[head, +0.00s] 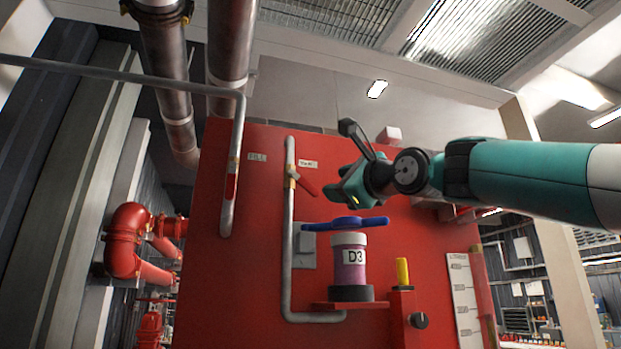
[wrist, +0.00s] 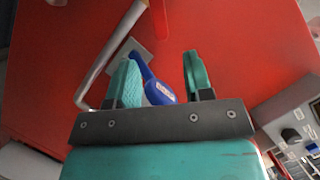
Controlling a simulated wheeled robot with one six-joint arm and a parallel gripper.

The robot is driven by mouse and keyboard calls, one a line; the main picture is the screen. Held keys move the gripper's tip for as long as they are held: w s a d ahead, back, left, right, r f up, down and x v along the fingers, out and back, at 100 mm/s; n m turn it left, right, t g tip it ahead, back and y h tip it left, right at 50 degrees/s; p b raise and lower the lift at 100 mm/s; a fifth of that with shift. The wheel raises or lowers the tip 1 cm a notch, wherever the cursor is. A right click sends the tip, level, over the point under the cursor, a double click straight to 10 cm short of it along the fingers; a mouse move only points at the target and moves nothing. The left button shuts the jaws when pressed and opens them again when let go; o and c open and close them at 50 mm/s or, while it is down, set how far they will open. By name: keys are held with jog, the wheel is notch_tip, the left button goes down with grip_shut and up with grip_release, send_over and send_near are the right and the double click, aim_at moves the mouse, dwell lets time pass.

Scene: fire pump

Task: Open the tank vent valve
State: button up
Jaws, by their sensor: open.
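The vent valve's red lever (head: 303,182) sits on a grey pipe (head: 288,230) on the front of the red tank (head: 260,185), beside a small label (head: 308,164). The lever slants down to the right, across the pipe's line. My gripper (head: 350,190) is to the right of the lever, in the air before the tank, touching nothing that I can see. In the wrist view my gripper (wrist: 160,72) has its two teal fingers apart with nothing held. A dark red piece beside the pipe (wrist: 115,48) at the top of that view looks like the lever (wrist: 159,18).
A second red lever (head: 231,186) is on the fill pipe at left. A yellow-topped post (head: 402,271) stands right of the cylinder.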

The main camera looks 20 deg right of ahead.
aim_at(311, 188)
jog(key=p+x, duration=0.5)
jog(key=x, duration=0.5)
jog(key=shift+r, duration=0.1)
jog(key=shift+w+a+p, duration=0.1)
jog(key=shift+w+p, duration=0.25)
jog(key=shift+p, duration=0.05)
grip_shut()
jog(key=shift+s, duration=0.1)
